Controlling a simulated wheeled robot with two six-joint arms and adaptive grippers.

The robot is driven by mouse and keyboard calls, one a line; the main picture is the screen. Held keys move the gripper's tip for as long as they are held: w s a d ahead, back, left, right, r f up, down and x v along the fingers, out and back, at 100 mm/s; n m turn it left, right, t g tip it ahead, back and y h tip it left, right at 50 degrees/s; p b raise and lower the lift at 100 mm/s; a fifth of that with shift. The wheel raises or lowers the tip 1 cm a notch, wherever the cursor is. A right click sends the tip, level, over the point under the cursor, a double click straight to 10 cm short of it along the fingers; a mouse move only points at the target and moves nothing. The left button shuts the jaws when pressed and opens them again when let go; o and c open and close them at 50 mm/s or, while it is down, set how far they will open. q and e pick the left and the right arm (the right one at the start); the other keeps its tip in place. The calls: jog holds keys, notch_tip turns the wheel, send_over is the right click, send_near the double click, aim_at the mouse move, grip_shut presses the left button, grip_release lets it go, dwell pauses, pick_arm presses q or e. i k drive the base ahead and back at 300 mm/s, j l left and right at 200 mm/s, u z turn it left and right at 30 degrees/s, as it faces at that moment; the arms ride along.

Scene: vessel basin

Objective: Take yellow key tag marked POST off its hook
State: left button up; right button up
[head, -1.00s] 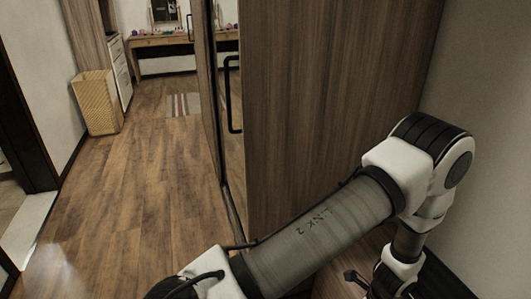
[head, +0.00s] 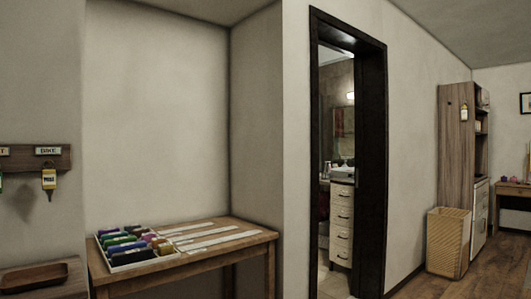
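Neither of my grippers is in view.
A wooden tray (head: 34,276) lies below the rack. A wooden table (head: 245,240) holds a white box of coloured items. A dark-framed doorway (head: 374,170), a wicker basket (head: 446,245) and open floor are to the right.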

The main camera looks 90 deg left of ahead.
aim_at(49, 175)
jog(key=u, duration=0.45)
jog(key=l+u, duration=0.1)
jog(key=u, duration=0.4)
jog(key=l+u, duration=0.1)
jog(key=u, duration=0.85)
jog(key=l+u, duration=0.15)
jog(key=u, duration=0.8)
jog(key=l+u, duration=0.1)
jog(key=u, duration=0.8)
jog(key=k, duration=0.05)
